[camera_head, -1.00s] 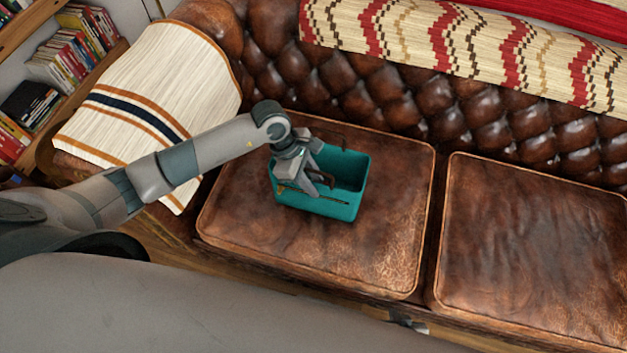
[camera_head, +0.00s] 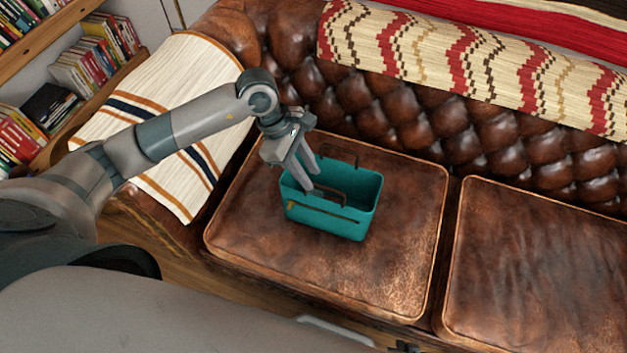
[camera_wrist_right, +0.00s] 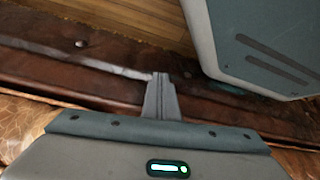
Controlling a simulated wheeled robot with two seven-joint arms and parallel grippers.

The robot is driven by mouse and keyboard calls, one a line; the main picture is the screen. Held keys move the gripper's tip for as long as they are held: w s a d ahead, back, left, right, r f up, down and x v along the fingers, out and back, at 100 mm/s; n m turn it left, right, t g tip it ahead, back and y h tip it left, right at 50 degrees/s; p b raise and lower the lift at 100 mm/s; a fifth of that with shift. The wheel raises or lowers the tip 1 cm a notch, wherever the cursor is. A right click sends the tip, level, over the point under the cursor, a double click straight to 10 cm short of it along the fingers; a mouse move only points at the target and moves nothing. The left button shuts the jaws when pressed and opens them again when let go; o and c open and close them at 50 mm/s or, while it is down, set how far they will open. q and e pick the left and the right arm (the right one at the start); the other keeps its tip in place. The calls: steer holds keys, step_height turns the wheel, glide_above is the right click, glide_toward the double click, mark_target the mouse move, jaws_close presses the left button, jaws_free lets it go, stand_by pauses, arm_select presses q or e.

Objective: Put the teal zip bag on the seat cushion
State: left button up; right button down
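The teal zip bag (camera_head: 330,222) is an open-topped box shape with brown handles and a zip line along its front. It stands upright on the left seat cushion (camera_head: 390,270), a brown leather pad. My left gripper (camera_head: 311,178) is over the bag's left end, with its two fingers spread and nothing seen between them. The fingertips are close to the near handle; I cannot tell if they touch it. My right gripper (camera_wrist_right: 160,78) shows in the right wrist view with its fingers together and empty, over the brown leather sofa edge.
A second seat cushion (camera_head: 540,270) to the right is bare. A striped blanket (camera_head: 160,110) covers the left armrest, and a patterned throw (camera_head: 480,65) lies along the tufted backrest (camera_head: 420,115). A bookshelf (camera_head: 70,70) stands at far left.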

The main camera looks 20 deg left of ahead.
arm_select(q)
steer(key=shift+a+r, duration=0.15)
steer(key=shift+r, duration=0.15)
arm_select(e)
steer(key=shift+s+d+f, duration=0.1)
steer(key=shift+s+d, duration=0.15)
steer(key=shift+s, duration=0.05)
steer(key=shift+w+a, duration=0.1)
steer(key=shift+w, duration=0.05)
steer(key=shift+w+a, duration=0.25)
steer(key=shift+a, duration=0.3)
arm_select(q)
steer(key=shift+s+f, duration=0.1)
